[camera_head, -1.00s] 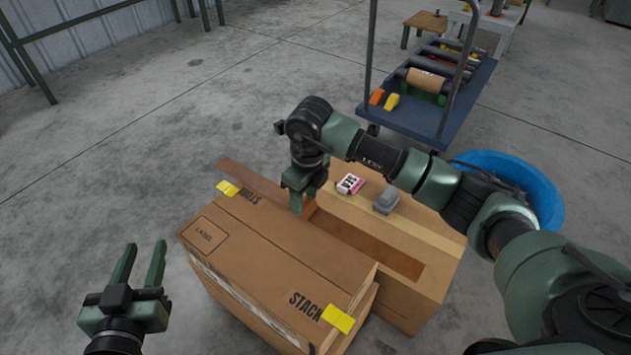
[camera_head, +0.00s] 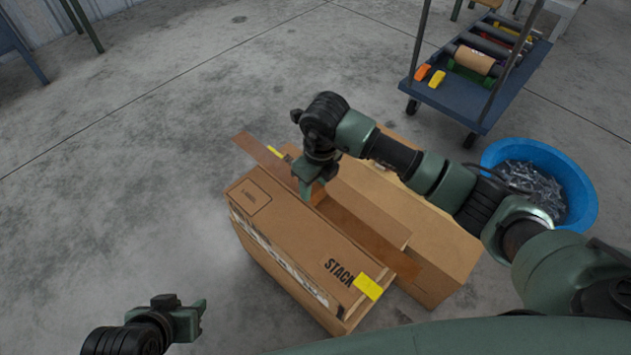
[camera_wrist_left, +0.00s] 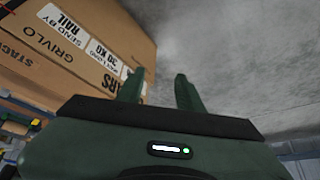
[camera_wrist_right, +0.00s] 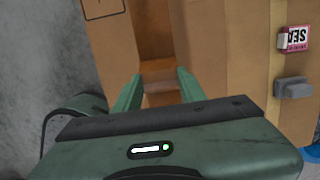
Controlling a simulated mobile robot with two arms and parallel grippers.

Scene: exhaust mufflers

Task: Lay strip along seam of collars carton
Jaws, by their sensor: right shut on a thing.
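The collars carton (camera_head: 300,245) stands on the floor, with STACK printed on its top. Yellow tape pieces sit near its front end (camera_head: 368,287) and far end (camera_head: 275,151). The long brown strip (camera_head: 375,240) runs along the carton's far side at a slant to its edge. I cannot tell whether it touches the carton. My right gripper (camera_head: 306,192) is shut on the strip near its middle; between the fingers the strip also shows in the right wrist view (camera_wrist_right: 160,70). My left gripper (camera_head: 200,308) is open and empty, left of the carton, whose printed side fills the left wrist view (camera_wrist_left: 75,40).
A second carton (camera_head: 435,255) stands directly behind. A pink box (camera_wrist_right: 295,39) and a grey object (camera_wrist_right: 293,88) lie on it. A blue tub (camera_head: 585,195) of metal parts and a trolley (camera_head: 470,100) are to the right.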

